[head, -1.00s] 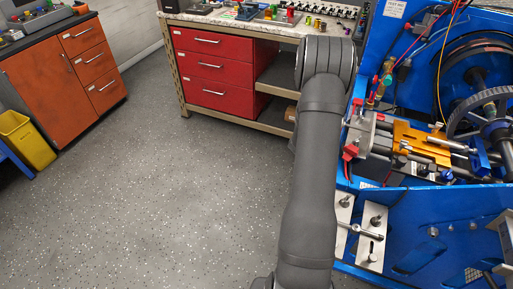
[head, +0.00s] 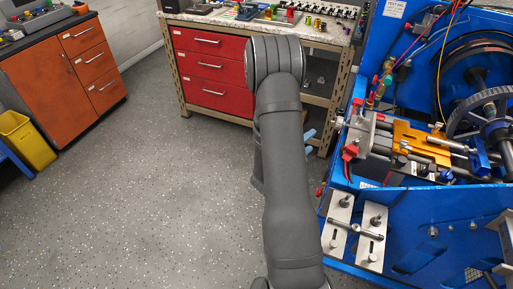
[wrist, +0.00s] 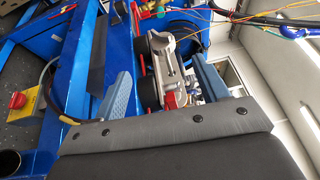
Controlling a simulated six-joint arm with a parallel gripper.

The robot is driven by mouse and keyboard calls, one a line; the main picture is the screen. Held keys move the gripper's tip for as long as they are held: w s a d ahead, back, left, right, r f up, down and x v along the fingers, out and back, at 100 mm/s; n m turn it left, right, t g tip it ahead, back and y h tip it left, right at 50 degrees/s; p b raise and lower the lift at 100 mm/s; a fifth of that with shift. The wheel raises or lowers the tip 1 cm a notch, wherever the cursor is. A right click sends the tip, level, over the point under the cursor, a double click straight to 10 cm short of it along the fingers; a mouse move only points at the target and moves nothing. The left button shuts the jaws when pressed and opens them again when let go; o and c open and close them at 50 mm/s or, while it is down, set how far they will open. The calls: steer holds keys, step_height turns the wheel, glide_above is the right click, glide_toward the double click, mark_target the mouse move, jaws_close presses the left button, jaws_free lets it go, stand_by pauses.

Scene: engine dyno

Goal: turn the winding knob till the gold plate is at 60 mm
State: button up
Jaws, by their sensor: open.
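The gold plate (head: 422,141) lies across dark rods on the blue rig at the right in the head view. A red part (head: 350,152) sits at the left end of that assembly, by a silver block; I cannot tell whether it is the winding knob. No scale can be read. My gripper (wrist: 160,72) is open, its blue-grey fingers apart in the wrist view. Beyond and between them show a silver bracket (wrist: 176,62) and a small red part (wrist: 170,101). Nothing is held. In the head view my arm hides most of the gripper.
The blue rig frame (head: 415,215) carries two slotted metal plates (head: 372,240) with a bar across them. A bench with red drawers (head: 212,68) stands behind my arm. The wrist view shows a red emergency button (wrist: 19,100).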

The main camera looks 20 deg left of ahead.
steer(key=w+a+f+n+g+y, duration=0.1)
steer(key=a+f+n+g+y, duration=0.3)
steer(key=a, duration=0.6)
steer(key=w+a+f+n+g+y, duration=0.2)
steer(key=a+f+n+g+y, duration=0.2)
steer(key=a+f+n+y, duration=0.3)
steer(key=shift+a+f+n+y, duration=0.4)
steer(key=shift+a+f+n, duration=0.45)
steer(key=shift+a+n, duration=1)
steer(key=shift+d+n, duration=0.35)
